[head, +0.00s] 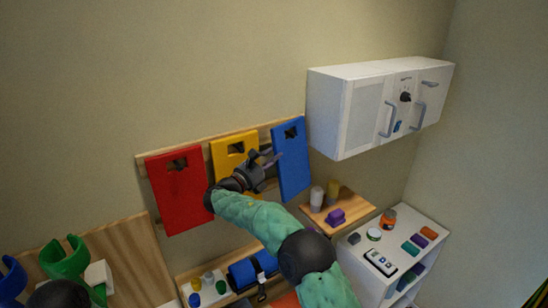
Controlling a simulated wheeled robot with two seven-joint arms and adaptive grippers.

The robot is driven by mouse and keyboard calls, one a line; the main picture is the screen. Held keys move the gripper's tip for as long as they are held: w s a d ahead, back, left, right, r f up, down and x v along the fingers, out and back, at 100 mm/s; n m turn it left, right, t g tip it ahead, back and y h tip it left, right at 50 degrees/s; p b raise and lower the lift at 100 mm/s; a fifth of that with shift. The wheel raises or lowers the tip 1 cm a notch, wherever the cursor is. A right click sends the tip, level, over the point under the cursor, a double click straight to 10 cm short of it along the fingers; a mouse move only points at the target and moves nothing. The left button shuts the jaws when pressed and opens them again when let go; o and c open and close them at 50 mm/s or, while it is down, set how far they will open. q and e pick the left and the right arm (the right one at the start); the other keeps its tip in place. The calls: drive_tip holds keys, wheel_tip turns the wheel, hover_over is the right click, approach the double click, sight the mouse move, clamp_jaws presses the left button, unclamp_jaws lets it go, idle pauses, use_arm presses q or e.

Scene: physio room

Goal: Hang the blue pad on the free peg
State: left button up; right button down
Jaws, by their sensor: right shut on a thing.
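The blue pad (293,170) is upright against the right end of a wooden rail, with a dark slot near its top. I cannot tell whether a peg passes through that slot. My right gripper (272,157) is shut on the left edge of the blue pad. The red pad (181,200) hangs at the left end of the rail. The yellow pad (226,153) hangs between them, its lower part hidden behind my right gripper and arm. The free peg cannot be made out. My left gripper is not in view.
A white wall cabinet (346,118) juts out just right of the blue pad. Below are a small wooden shelf (352,212) with a purple block (335,217) and a white unit (414,222) with small items. A green cuff-like holder (66,262) stands at lower left.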

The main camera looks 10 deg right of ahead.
drive_tip(key=shift+w+a+f+p, duration=0.35)
drive_tip(key=shift+w+f+p, duration=0.15)
drive_tip(key=shift+w, duration=0.25)
drive_tip(key=shift+f, duration=0.2)
drive_tip(key=c, duration=1.1)
unclamp_jaws()
drive_tip(key=shift+o, duration=0.9)
drive_tip(key=shift+w, duration=0.2)
drive_tip(key=shift+r, duration=0.1)
drive_tip(key=shift+s+r, duration=0.1)
